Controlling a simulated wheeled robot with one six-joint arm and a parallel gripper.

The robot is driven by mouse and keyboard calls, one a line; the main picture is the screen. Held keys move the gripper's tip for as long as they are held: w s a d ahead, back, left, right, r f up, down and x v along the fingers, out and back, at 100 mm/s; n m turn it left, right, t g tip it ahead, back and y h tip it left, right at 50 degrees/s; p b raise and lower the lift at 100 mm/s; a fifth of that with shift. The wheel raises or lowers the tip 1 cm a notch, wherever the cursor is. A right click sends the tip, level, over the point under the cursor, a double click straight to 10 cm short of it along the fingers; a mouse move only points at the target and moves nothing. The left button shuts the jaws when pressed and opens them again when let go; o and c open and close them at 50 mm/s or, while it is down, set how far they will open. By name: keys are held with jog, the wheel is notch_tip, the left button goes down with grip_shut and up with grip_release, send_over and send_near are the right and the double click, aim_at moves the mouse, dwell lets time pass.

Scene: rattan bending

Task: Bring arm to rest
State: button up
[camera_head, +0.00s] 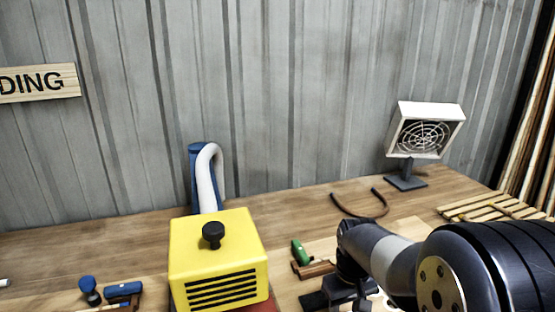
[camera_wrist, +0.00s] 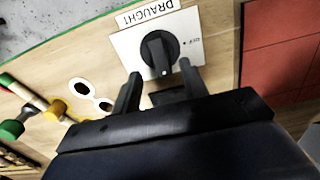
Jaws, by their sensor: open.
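My gripper (camera_wrist: 157,92) is open in the wrist view. Its two dark fingers stand on either side of a black rotary knob (camera_wrist: 158,52) on a white plate below a sign reading "DRAUGHT". I cannot tell whether the fingers touch the knob. In the head view my arm reaches in from the lower right over the bench, and my fingertips are hidden there.
A yellow louvred box (camera_head: 215,255) stands on the wooden bench (camera_head: 100,245). A white fan (camera_head: 425,132) on a stand, a curved rattan piece (camera_head: 352,212), a slatted rack (camera_head: 490,207) and blue-headed tools (camera_head: 123,289) lie around. The bench's back left is clear.

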notch_tip(320, 180, down, 5)
jog(key=shift+f, duration=0.1)
jog(key=n, duration=0.4)
jog(key=shift+r, duration=0.2)
jog(key=shift+n+b, duration=0.4)
jog(key=shift+n, duration=1.9)
